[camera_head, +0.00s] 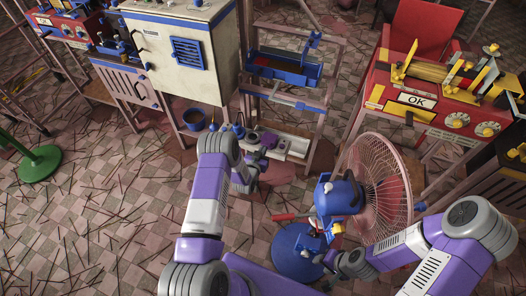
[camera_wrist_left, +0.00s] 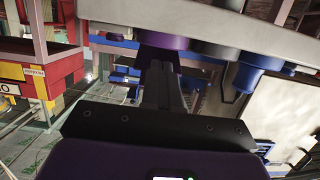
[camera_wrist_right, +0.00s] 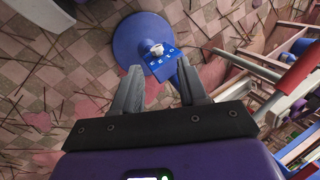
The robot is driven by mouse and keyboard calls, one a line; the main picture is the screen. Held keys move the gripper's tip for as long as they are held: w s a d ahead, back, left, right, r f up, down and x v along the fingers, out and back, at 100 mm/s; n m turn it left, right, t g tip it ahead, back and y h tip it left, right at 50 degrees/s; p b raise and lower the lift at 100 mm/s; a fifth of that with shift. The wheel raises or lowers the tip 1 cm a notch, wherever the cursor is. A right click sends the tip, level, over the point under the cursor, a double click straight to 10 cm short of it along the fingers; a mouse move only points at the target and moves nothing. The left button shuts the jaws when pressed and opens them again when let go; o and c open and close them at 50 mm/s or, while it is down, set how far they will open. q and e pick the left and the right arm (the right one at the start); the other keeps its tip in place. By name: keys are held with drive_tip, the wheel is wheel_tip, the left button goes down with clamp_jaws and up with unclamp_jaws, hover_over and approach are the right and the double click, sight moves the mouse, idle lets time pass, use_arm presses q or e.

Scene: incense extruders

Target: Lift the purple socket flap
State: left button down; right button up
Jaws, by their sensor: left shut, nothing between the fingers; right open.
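The purple socket flap (camera_head: 269,140) is on a pale panel low on the rack at the back, just beyond my left gripper (camera_head: 254,166). In the left wrist view, a purple part (camera_wrist_left: 160,42) shows under the grey panel edge, at the tips of my left gripper (camera_wrist_left: 158,68). The left fingers are shut and empty, with their tips close below the purple part; I cannot tell whether they touch it. My right gripper (camera_wrist_right: 157,80) is open and empty, away from the socket, above the floor near the fan's blue base (camera_wrist_right: 140,40).
The pale panel (camera_head: 298,147) and rack frame (camera_head: 327,110) surround the socket. A blue fitting (camera_wrist_left: 240,76) hangs beside the purple part. A white cabinet (camera_head: 160,45) stands at the back left. A pink fan (camera_head: 375,190) stands close to my right arm. A red machine (camera_head: 430,100) is at right.

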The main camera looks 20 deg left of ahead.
sight(264, 143)
use_arm(q)
drive_tip(key=shift+r, duration=0.15)
drive_tip(key=shift+w+r+p, duration=0.3)
drive_tip(key=shift+w+r, duration=0.1)
drive_tip(key=shift+r, duration=0.45)
drive_tip(key=shift+w+r+p, duration=0.25)
drive_tip(key=shift+w+r, duration=0.1)
drive_tip(key=shift+r, duration=0.45)
drive_tip(key=shift+w+a+r, duration=0.1)
drive_tip(key=shift+w+r, duration=1.2)
drive_tip(key=shift+w, duration=0.05)
drive_tip(key=shift+b, duration=0.3)
